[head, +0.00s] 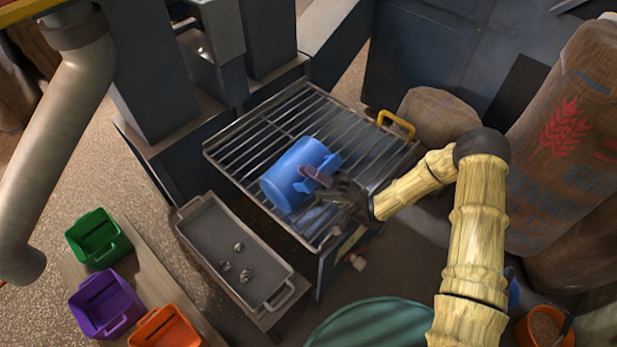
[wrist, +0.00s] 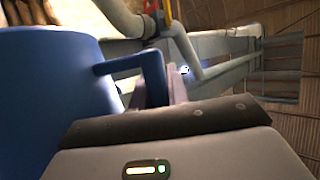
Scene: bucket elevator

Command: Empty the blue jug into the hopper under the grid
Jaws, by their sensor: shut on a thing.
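The blue jug (head: 293,176) is over the metal grid (head: 262,137) in the head view, tilted with its open end not clearly seen. My gripper (head: 322,180) comes from the right and is shut on the jug's handle. In the wrist view the jug (wrist: 50,90) fills the left side, with its handle (wrist: 150,78) at the gripper's jaws. The grid covers the hopper (head: 338,262), whose inside shows only as dark gaps between the bars. The jug's contents are hidden.
A grey tray (head: 205,212) with a few small stones stands left of the grid. Green (head: 98,238), purple (head: 104,302) and orange (head: 165,328) bins are at the lower left. A yellow handle (head: 396,124) stands at the grid's right edge, near sacks (head: 570,135).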

